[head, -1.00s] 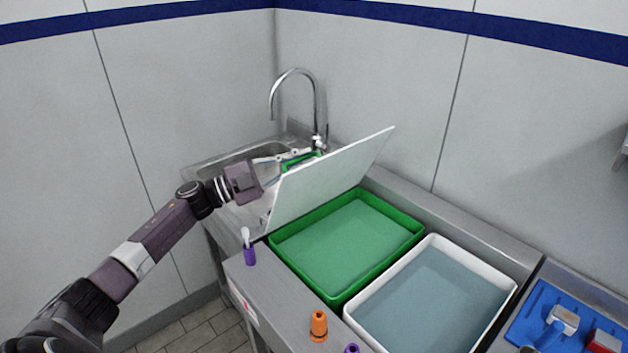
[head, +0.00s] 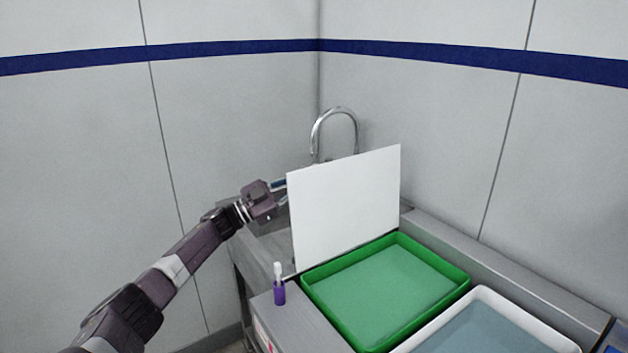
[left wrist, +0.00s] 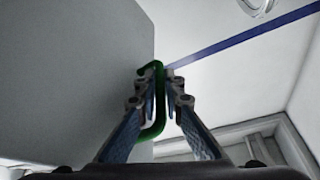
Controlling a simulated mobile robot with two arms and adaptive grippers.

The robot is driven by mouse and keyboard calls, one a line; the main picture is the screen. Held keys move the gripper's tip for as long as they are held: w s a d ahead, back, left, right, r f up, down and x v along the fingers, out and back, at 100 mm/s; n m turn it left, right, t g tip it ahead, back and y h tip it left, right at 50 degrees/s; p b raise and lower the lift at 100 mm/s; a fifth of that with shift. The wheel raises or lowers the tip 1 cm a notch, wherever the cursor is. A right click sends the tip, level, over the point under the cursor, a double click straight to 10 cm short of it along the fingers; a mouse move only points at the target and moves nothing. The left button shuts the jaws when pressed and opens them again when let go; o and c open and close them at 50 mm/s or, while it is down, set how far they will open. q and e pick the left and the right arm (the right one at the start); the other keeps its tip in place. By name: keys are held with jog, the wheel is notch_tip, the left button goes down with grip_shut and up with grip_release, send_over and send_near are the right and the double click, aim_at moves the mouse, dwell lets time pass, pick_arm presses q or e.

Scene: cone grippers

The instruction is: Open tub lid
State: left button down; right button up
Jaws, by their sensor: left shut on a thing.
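The tub lid (head: 345,205) is a white panel. In the left wrist view my left gripper (left wrist: 160,90) is shut on the lid's green handle (left wrist: 158,112), with the lid (left wrist: 75,75) filling the left side. My right gripper is not in view.
A sink with a curved metal faucet (head: 335,125) lies behind the lid. A white tub (head: 490,330) sits at the right. Walls close off the back.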

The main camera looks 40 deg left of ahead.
pick_arm(q)
jog(key=shift+f, duration=0.1)
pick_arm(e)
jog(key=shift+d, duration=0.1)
pick_arm(q)
jog(key=c, duration=2.3)
grip_release()
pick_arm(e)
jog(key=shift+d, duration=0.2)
pick_arm(q)
jog(key=v, duration=1.2)
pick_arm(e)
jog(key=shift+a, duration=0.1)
